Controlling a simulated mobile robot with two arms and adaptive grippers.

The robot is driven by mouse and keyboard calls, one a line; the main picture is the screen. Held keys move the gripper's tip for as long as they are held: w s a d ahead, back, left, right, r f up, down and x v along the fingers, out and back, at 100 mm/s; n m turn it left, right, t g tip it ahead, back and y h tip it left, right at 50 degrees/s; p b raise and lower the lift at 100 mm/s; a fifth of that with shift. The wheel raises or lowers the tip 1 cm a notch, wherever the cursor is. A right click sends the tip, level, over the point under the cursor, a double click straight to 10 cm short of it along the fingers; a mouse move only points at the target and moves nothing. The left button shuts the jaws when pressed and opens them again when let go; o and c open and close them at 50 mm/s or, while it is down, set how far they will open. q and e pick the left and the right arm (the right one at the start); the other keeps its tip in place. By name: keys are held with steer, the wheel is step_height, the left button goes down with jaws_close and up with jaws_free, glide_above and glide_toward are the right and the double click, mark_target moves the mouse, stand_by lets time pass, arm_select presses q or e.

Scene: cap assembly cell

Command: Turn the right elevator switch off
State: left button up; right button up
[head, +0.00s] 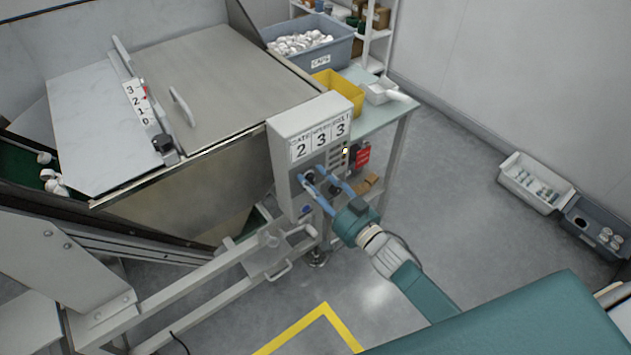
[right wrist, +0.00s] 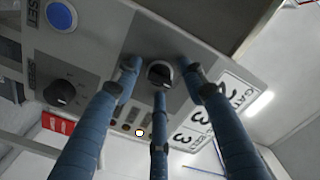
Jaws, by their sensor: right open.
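A grey control box (head: 283,165) stands at the table's near corner with two black rotary knobs on its front. The upper left knob (head: 309,178) also shows in the right wrist view (right wrist: 160,73). The lower right knob (head: 335,188) shows in that view too (right wrist: 62,92), outside the fingers. My right gripper (head: 315,179) is open, its three blue fingers spread around the upper left knob, close to the panel. I cannot tell whether they touch the knob. No label names the elevator switch legibly. My left gripper is out of view.
A blue button (right wrist: 60,15) sits below the knobs on the box. A red tag (head: 363,154) is at the right side.

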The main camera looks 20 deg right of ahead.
jaws_close()
steer(key=shift+n, duration=0.6)
steer(key=n, duration=0.3)
steer(key=shift+r+p, duration=0.1)
steer(key=shift+p, duration=0.25)
steer(key=shift+n, duration=2.4)
steer(key=shift+w, duration=0.1)
jaws_free()
steer(key=shift+r, duration=0.1)
